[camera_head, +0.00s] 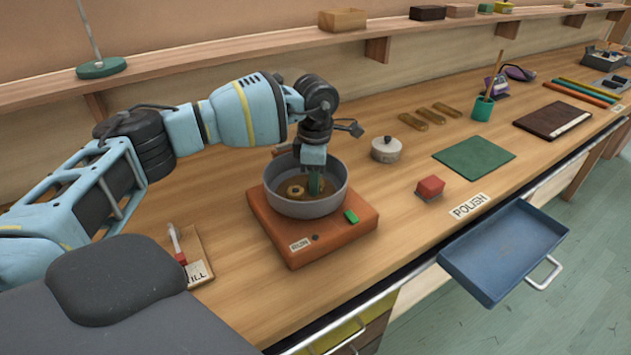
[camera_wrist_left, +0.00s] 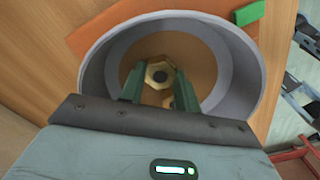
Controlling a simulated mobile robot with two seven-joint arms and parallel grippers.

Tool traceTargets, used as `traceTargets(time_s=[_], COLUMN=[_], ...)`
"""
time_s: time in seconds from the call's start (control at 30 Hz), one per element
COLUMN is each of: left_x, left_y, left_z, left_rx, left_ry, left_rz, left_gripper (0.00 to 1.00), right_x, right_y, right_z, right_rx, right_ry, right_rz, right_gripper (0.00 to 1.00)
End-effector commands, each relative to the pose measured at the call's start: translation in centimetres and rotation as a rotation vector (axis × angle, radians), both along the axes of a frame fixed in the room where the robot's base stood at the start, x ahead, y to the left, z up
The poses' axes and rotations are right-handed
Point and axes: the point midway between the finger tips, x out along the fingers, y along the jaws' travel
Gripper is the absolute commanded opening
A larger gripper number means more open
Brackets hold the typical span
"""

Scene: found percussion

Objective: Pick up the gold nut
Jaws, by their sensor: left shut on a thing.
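A grey pan (camera_head: 322,205) sits on an orange-red block, and my left gripper (camera_head: 315,186) reaches down into it with green fingers. In the left wrist view the left gripper (camera_wrist_left: 160,72) is shut on a gold nut (camera_wrist_left: 159,68), which sits between the two fingertips inside the pan (camera_wrist_left: 222,60). Another gold piece (camera_wrist_left: 169,102) shows below it, partly hidden by the hand. In the head view a gold piece (camera_head: 294,188) lies in the pan just left of the fingers. I cannot tell whether the held nut touches the pan floor. My right gripper is not in view.
The orange-red block (camera_head: 330,238) has a green button (camera_head: 351,216). A lidded pot (camera_head: 386,150), a red block (camera_head: 430,187) and a green mat (camera_head: 474,158) lie to the right. An open blue drawer (camera_head: 505,248) juts out at the front right. A shelf (camera_head: 220,58) runs behind.

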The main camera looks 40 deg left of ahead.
Motion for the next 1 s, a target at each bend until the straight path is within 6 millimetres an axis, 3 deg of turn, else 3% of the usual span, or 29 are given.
traceTargets(time_s=[0.53,0.7,1.0], left_x=[0.1,0.1,0.0], left_y=[0.0,0.0,0.0], left_z=[8.6,9.7,9.9], left_rx=[-0.002,-0.002,0.000], left_ry=[-0.003,-0.001,-0.001], left_rz=[0.000,0.000,0.000], left_gripper=[0.06,0.06,0.06], right_x=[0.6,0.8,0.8], right_y=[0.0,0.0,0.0], right_z=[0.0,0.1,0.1], right_rx=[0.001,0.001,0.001], right_ry=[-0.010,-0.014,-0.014], right_rz=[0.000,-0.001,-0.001], right_gripper=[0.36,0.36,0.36])
